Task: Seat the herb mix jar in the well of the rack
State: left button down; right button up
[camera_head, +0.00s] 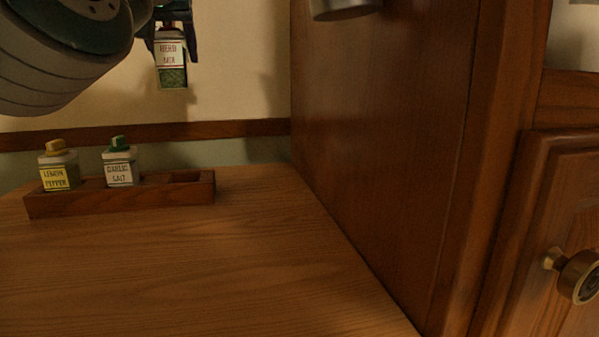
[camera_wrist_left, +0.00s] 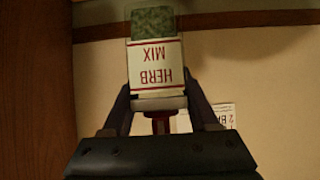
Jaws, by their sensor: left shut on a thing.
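The herb mix jar (camera_head: 171,62), with a white label, red lettering and green contents, hangs upright high above the rack. My left gripper (camera_head: 174,24) is shut on the top of the jar, and the jar also fills the upper middle of the left wrist view (camera_wrist_left: 155,62). The dark wood rack (camera_head: 130,200) stands on the counter below. A lemon pepper jar (camera_head: 59,168) sits at its left end and a garlic salt jar (camera_head: 121,165) in its middle. The well (camera_head: 186,177) at its right end is empty. My right gripper is not in view.
The wooden counter (camera_head: 180,270) is clear in front of the rack. A tall wooden cabinet side (camera_head: 390,120) stands to the right, with a knobbed door (camera_head: 573,275). A partly seen white labelled thing (camera_wrist_left: 222,115) shows behind my left gripper in the wrist view.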

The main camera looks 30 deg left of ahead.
pick_arm(q)
notch_tip(320, 180, down, 18)
jog(key=b, duration=0.2)
jog(key=shift+r+b, duration=0.1)
jog(key=shift+b, duration=0.2)
jog(key=shift+c, duration=0.8)
grip_release()
jog(key=shift+s+d+r, duration=0.1)
jog(key=shift+d, duration=0.05)
jog(key=p+v, duration=0.2)
jog(key=v, duration=0.9)
jog(key=shift+s+d+r+p, duration=0.15)
jog(key=shift+s+r+p, duration=0.05)
jog(key=shift+r+p, duration=0.1)
jog(key=shift+f, duration=0.1)
